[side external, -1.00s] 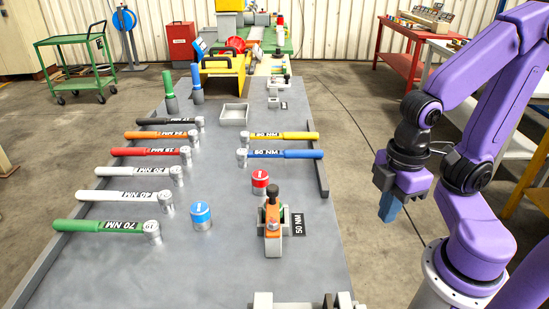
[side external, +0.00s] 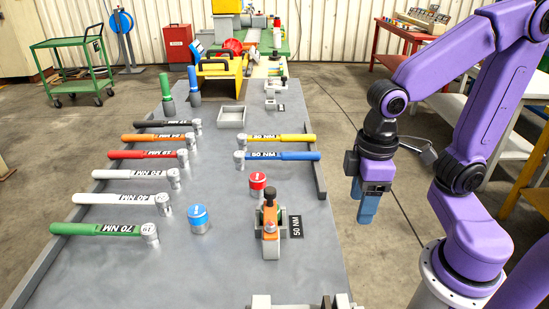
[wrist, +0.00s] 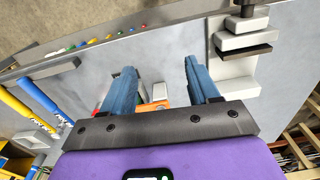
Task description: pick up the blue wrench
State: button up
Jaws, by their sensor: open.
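The blue wrench (side external: 285,156) lies flat on the grey bench, its silver head at the left and its handle pointing right, just below the yellow wrench. My gripper (side external: 367,213) hangs to the right of the bench edge, pointing down, apart from the blue wrench. In the wrist view my gripper (wrist: 160,68) has its two blue fingers well apart with nothing held between them.
The yellow wrench (side external: 282,138) lies beside the blue one. A raised rail (side external: 321,178) runs along the bench's right edge near the handle end. A red-capped socket (side external: 257,184) and an orange clamp fixture (side external: 269,232) stand nearer. Several other wrenches lie at the left.

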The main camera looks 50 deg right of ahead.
jog(key=w+a+r+m, duration=0.1)
jog(key=w+r+m, duration=0.1)
jog(key=w+m, duration=0.9)
jog(key=m, duration=2.4)
send_over(287, 156)
jog(key=d, duration=0.1)
jog(key=f, duration=1.8)
jog(key=shift+w, duration=0.3)
grip_shut()
